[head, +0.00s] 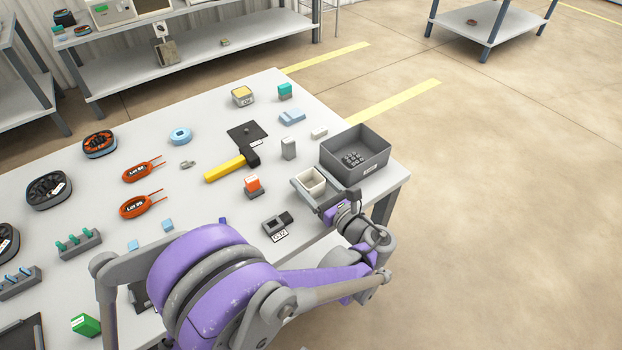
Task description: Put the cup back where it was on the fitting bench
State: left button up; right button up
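A small cream-white square cup (312,181) is at the front right of the fitting bench (215,130). My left gripper (332,202) is at the cup's near right side, by the bench's right edge. Its dark fingers are close to the cup and partly overlap its lower edge. I cannot tell whether they touch it or how far apart they are. My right gripper is not in view.
A grey bin (357,153) with small parts stands just behind the cup. An orange-topped block (252,185), a grey block (289,148) and a yellow-handled tool (226,168) lie to the left. A dark fixture (275,225) sits in front. Floor is open at right.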

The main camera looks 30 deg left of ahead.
pick_arm(q)
jog(key=shift+o, duration=1.3)
jog(key=shift+r, duration=0.15)
jog(key=shift+d+r, duration=0.1)
jog(key=shift+d, duration=0.1)
jog(key=p+v, duration=0.1)
jog(key=v, duration=1)
jog(key=shift+s+d+p, duration=0.2)
jog(key=shift+d+p, duration=0.1)
jog(key=shift+p, duration=0.05)
